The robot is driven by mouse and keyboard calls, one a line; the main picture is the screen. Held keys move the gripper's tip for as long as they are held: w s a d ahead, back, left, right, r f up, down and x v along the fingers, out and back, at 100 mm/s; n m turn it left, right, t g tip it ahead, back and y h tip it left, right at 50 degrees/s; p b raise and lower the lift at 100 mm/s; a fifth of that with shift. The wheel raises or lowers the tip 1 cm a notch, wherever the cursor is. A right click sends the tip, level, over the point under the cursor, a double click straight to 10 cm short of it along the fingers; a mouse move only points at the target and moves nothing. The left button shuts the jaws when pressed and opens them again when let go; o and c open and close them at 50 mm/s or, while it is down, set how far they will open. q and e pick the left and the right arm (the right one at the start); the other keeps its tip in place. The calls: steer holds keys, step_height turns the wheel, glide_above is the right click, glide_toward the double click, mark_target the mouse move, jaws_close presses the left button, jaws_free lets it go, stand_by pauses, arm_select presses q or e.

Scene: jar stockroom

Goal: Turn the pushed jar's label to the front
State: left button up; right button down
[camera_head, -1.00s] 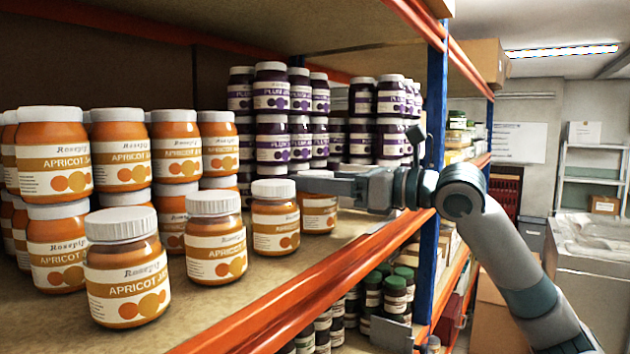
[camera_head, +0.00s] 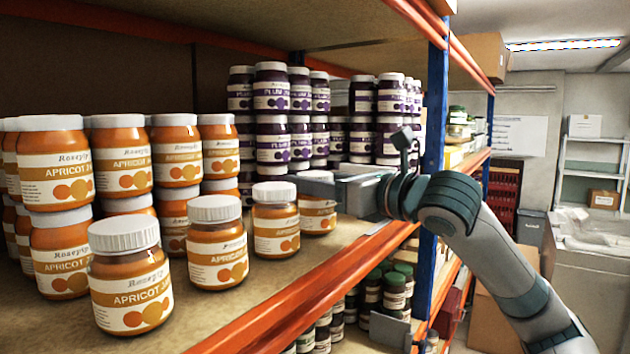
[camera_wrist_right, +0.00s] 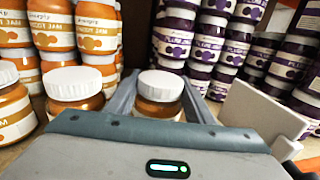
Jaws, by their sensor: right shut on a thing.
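My right gripper (camera_head: 322,185) reaches in from the right over the orange rail. It is shut on an apricot jar (camera_head: 317,217) with a white lid, at the right end of the front group. The jar stands upright on the shelf, and part of its white label with orange circles shows. Its upper part is hidden by the gripper. In the right wrist view the held jar (camera_wrist_right: 159,88) sits between the two fingers, with its label mostly hidden. A neighbouring apricot jar (camera_head: 276,222) stands close to its left, label towards the front. My left gripper is not in view.
More apricot jars (camera_head: 130,285) stand at the left, some stacked, labels facing out. Plum jars (camera_head: 271,100) are stacked behind. A blue upright (camera_head: 436,110) stands close to my right arm. The orange rail (camera_head: 290,305) edges the shelf. Bare shelf lies in front of the jars.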

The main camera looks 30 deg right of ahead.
steer(key=shift+f, duration=0.2)
stand_by(0.6)
steer(key=c, duration=0.8)
jaws_free()
steer(key=shift+s, duration=0.1)
steer(key=shift+o, duration=0.2)
steer(key=shift+f, duration=0.1)
steer(key=b+v, duration=0.4)
steer(key=v, duration=0.4)
steer(key=shift+d+f, duration=0.15)
steer(key=b+v, duration=0.8)
steer(key=v, duration=0.1)
steer(key=shift+s+r, duration=0.15)
steer(key=shift+r, duration=0.1)
